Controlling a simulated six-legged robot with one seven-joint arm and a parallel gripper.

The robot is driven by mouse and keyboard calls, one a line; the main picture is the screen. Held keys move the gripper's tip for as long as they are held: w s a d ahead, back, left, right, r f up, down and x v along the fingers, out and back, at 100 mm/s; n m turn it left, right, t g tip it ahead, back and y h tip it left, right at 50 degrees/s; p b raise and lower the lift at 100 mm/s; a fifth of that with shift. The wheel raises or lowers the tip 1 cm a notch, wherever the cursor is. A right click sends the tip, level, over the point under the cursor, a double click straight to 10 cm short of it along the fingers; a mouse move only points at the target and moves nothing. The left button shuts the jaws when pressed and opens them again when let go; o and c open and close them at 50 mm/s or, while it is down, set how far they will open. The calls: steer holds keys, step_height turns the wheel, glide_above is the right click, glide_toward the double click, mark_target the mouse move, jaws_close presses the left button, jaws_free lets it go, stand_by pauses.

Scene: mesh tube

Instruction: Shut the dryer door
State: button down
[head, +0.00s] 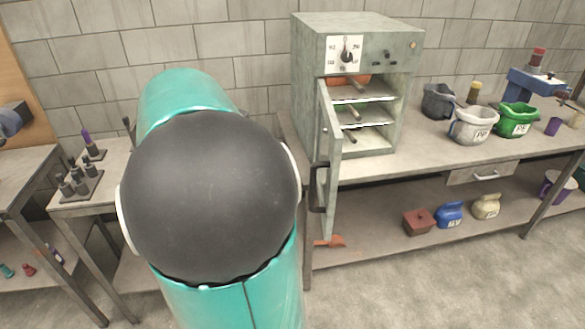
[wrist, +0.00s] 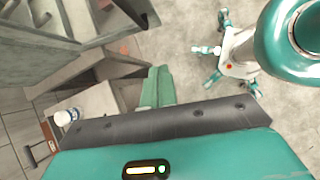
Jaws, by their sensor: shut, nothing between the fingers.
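The dryer (head: 308,75) is a grey-green cabinet with a dial on its front, standing on the bench at centre right. Its door (head: 331,150) stands wide open, swung out from the left side toward me and seen nearly edge-on. A dark handle (head: 318,187) is on the door's lower part. Inside are shelves with dark rods and an orange-brown item. My gripper (wrist: 157,86) shows in the wrist view with its green fingers together and nothing between them. In the head view my arm hides it. I cannot tell its exact distance from the door.
The bench (head: 415,148) holds a dark pot, a white pot (head: 474,126) and a green pot (head: 517,120) right of the dryer. A shelf below holds a red box (head: 419,222) and small jugs. Open floor (head: 430,285) lies in front.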

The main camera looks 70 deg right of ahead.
steer(key=s+d+r+g, duration=0.2)
steer(key=s+d+g, duration=0.1)
steer(key=s+d, duration=0.15)
glide_toward(330, 184)
step_height(330, 184, down, 4)
steer(key=s, duration=0.1)
steer(key=s+d, duration=0.1)
steer(key=s, duration=0.1)
steer(key=shift+s+d, duration=0.15)
steer(key=shift+s, duration=0.1)
steer(key=shift+s+d, duration=0.1)
steer(key=shift+s, duration=0.25)
steer(key=shift+s+d+n, duration=0.1)
steer(key=shift+n, duration=0.2)
